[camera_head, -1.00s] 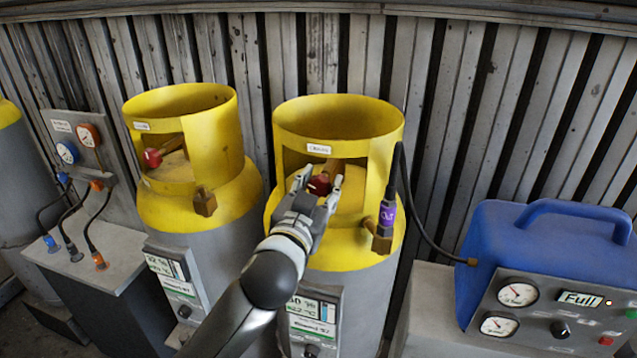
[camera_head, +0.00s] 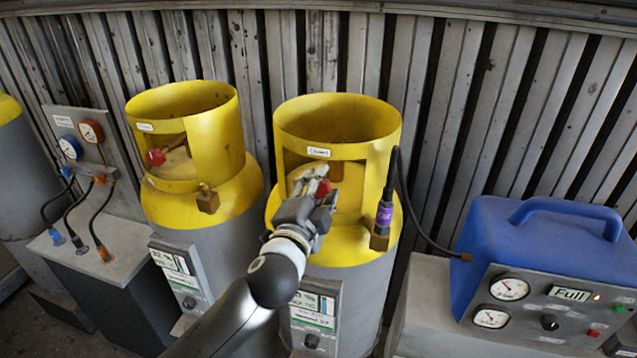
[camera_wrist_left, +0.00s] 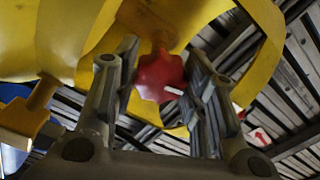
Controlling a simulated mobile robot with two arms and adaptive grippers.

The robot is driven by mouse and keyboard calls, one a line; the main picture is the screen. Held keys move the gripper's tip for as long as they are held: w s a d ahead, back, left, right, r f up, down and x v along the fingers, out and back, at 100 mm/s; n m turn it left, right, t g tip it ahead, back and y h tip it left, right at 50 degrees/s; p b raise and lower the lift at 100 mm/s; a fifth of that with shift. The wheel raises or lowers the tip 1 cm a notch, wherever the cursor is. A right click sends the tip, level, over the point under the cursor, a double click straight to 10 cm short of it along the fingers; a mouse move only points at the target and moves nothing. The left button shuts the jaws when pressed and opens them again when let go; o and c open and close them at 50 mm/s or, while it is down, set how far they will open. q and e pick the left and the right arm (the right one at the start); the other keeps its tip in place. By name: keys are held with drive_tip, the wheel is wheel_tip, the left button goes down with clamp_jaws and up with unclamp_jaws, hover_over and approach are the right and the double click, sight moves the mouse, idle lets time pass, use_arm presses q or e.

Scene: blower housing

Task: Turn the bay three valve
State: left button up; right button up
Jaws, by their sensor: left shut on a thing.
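The red valve knob (camera_head: 323,188) sits inside the opening of the yellow collar (camera_head: 345,152) on the right-hand cylinder. My left gripper (camera_head: 316,184) reaches into that opening and is shut on the knob, with a finger on each side of it. In the left wrist view the lobed red knob (camera_wrist_left: 160,78) with a white mark shows between the two fingers. My right gripper is in neither view.
A hose with a purple-tagged connector (camera_head: 384,214) joins the brass port just right of the gripper. A second yellow-topped cylinder (camera_head: 200,190) with its own red knob (camera_head: 156,157) stands to the left. A blue machine (camera_head: 535,250) reading "Full" stands at right, a gauge panel (camera_head: 82,140) at far left.

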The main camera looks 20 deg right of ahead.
use_arm(q)
drive_tip(key=shift+m+p, duration=0.4)
drive_tip(key=shift+m, duration=0.9)
drive_tip(key=o, duration=1)
drive_tip(key=shift+s, duration=0.1)
drive_tip(key=v, duration=1.2)
